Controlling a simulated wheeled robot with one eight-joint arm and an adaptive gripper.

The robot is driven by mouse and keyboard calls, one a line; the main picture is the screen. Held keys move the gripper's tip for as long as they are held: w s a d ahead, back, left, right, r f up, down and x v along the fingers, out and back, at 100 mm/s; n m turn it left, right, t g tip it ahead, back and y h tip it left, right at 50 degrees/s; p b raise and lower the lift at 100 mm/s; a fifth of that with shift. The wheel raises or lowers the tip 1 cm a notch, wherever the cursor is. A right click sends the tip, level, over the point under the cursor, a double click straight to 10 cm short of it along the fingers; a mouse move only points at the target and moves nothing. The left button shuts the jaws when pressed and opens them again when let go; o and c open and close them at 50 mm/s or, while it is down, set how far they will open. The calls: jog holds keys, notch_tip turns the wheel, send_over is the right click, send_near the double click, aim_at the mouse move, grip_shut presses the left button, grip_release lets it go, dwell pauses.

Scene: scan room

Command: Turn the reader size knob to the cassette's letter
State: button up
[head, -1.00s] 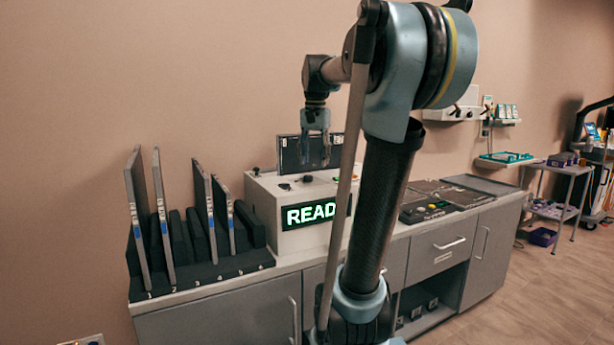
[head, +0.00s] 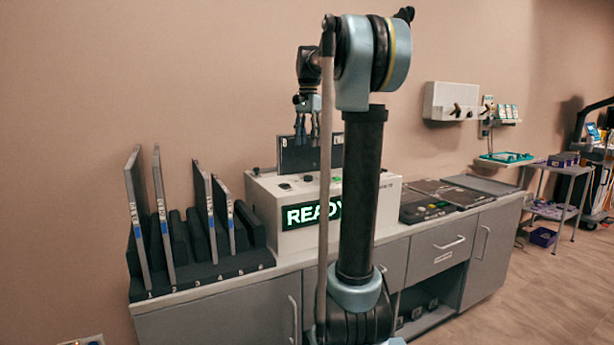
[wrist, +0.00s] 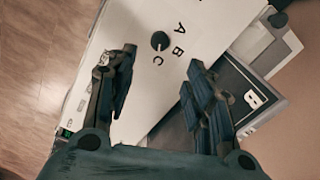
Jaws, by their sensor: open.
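The reader (head: 268,200) is a white box on the counter with a green READY display. A dark cassette (head: 296,157) stands upright at the reader's back. Its pale label (wrist: 251,98) shows in the wrist view, too small to read. My gripper (head: 307,140) points down above the reader. In the wrist view my gripper (wrist: 162,62) is open and empty, fingers apart either side of the knob area.
A dark rack (head: 215,268) with numbered slots holds several upright panels left of the reader. A dark control panel (head: 425,211) lies to the right on the counter (head: 215,305). A wall box (head: 450,100) and a trolley (head: 560,175) are farther right.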

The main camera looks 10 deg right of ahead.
aim_at(308, 176)
notch_tip(308, 176, down, 13)
jog(key=shift+r, duration=0.1)
dwell(0.4)
jog(key=c, duration=1.1)
jog(key=shift+a, duration=0.2)
jog(key=shift+d, duration=0.15)
